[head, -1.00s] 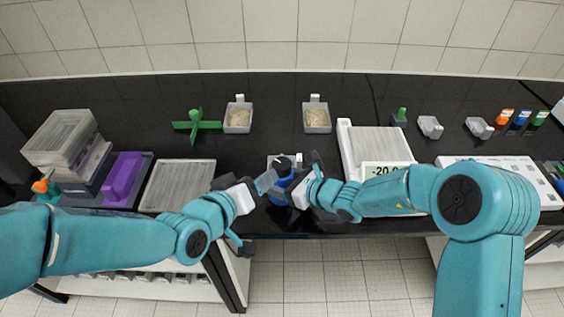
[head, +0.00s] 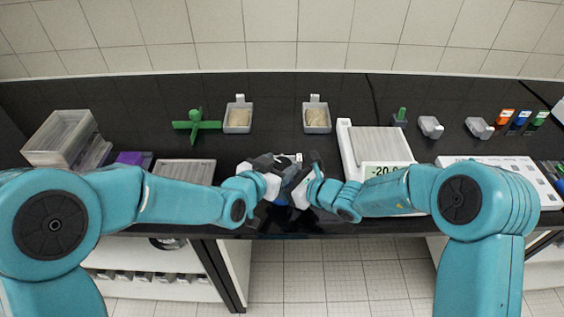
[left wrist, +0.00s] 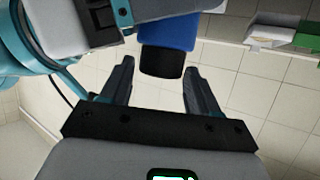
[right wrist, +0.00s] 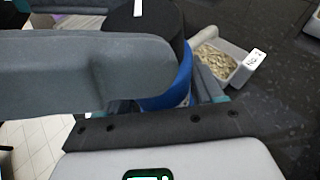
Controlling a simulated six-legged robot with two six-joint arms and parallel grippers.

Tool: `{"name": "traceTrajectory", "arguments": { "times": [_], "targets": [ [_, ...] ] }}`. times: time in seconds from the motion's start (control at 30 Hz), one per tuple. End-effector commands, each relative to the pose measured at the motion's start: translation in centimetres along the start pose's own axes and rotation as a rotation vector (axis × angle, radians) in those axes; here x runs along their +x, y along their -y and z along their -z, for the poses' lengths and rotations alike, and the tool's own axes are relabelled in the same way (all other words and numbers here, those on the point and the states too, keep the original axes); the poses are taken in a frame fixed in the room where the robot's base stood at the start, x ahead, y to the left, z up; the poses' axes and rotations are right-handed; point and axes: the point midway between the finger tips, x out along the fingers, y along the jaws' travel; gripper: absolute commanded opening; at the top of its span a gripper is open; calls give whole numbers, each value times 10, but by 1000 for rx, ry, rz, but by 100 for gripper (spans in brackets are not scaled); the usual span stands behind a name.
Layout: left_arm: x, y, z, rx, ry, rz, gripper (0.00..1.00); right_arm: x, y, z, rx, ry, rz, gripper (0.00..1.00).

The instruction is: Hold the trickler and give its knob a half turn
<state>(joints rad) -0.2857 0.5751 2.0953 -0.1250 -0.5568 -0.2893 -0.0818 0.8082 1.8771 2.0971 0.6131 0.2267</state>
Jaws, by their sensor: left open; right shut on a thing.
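The trickler has a blue body and a black knob. In the left wrist view its blue body (left wrist: 168,32) comes down from the top, and the black knob (left wrist: 162,63) is at its lower end. My left gripper (left wrist: 158,67) is open, with its fingertips on either side of the knob and gaps showing between. In the right wrist view my right gripper (right wrist: 165,82) is shut on the trickler's blue body (right wrist: 180,88); a grey part crosses in front and hides much of it. In the head view both grippers meet and mostly hide the trickler.
A balance (head: 378,142) reading about -20.0 stands close to the right arm. Two grain-filled trays (head: 238,118) (head: 316,117) and a green cross-shaped piece (head: 196,126) sit behind. Clear stacked trays (head: 58,140) stand at left. The dark bench's front edge is just below the grippers.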

Motion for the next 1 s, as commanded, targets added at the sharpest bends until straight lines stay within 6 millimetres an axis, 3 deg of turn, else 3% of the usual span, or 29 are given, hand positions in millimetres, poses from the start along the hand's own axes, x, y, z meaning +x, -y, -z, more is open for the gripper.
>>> {"name": "traceTrajectory", "arguments": {
  "times": [0.2, 0.47, 0.6, 1.0],
  "targets": [
    [19, 0, 0, -1, 0, 0, 61, 0, 0, 0, 0, 1, 0, 15],
    [20, 0, 0, -2, 0, 0, 61, 0, 0, 0, 0, 1, -1, 15],
    [20, 0, 0, -2, 0, 0, 24, 0, 0, 0, 0, 0, -1, 15],
    [21, 0, 2, 37, -8, -99, 24, 0, -1, 0, 0, 0, -2, 15]
  ]
}}
